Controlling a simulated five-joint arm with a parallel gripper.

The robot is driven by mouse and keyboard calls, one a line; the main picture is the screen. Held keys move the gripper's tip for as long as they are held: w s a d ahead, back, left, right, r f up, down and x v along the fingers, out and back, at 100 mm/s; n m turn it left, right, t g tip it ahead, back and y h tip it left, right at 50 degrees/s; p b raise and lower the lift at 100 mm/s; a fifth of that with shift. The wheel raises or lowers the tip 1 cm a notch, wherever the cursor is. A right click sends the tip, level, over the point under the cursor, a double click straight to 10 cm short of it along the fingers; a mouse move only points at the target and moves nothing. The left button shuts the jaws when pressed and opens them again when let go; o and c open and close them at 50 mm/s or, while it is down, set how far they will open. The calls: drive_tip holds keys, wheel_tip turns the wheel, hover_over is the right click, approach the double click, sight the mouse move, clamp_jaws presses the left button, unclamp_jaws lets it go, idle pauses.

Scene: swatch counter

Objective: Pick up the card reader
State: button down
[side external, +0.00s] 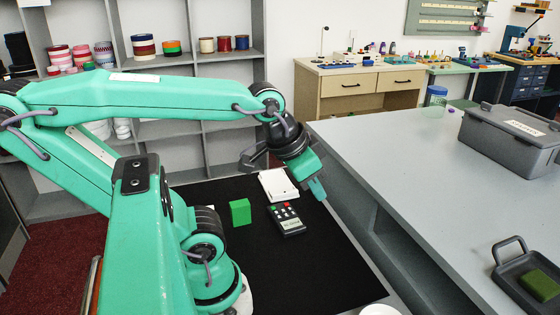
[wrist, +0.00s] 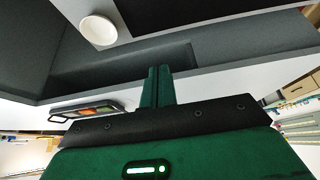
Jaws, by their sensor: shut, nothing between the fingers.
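The card reader (side external: 287,218), a small dark handheld device with red buttons and a light screen, lies on the black mat (side external: 285,275) in the side external view. My gripper (side external: 318,190) is above and to the right of it in that view, clearly apart from it, with its green fingers together and empty. In the wrist view my gripper (wrist: 156,80) also shows with its fingers closed together. I cannot make out the card reader in the wrist view.
A white round object (side external: 380,311) is at the front. The grey counter (side external: 420,190) holds a grey lidded box (side external: 510,140) and a dark tray (side external: 515,262).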

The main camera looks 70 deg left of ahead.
drive_tip(key=shift+c, duration=0.8)
unclamp_jaws()
drive_tip(key=a+f+n+g, duration=0.2)
drive_tip(key=a+f+n, duration=0.3)
drive_tip(key=a+n, duration=0.1)
drive_tip(key=w+a+f+n+g, duration=0.1)
drive_tip(key=a+f+n, duration=0.4)
drive_tip(key=a, duration=0.3)
drive_tip(key=w+a+f+n+g, duration=0.1)
drive_tip(key=a+f+n+g, duration=0.1)
drive_tip(key=a+f+n, duration=0.4)
drive_tip(key=shift+w+a+n+g, duration=0.1)
drive_tip(key=shift+a+n+g, duration=0.2)
drive_tip(key=shift+a+n, duration=0.7)
drive_tip(key=shift+a+f, duration=0.2)
drive_tip(key=shift+a, duration=0.05)
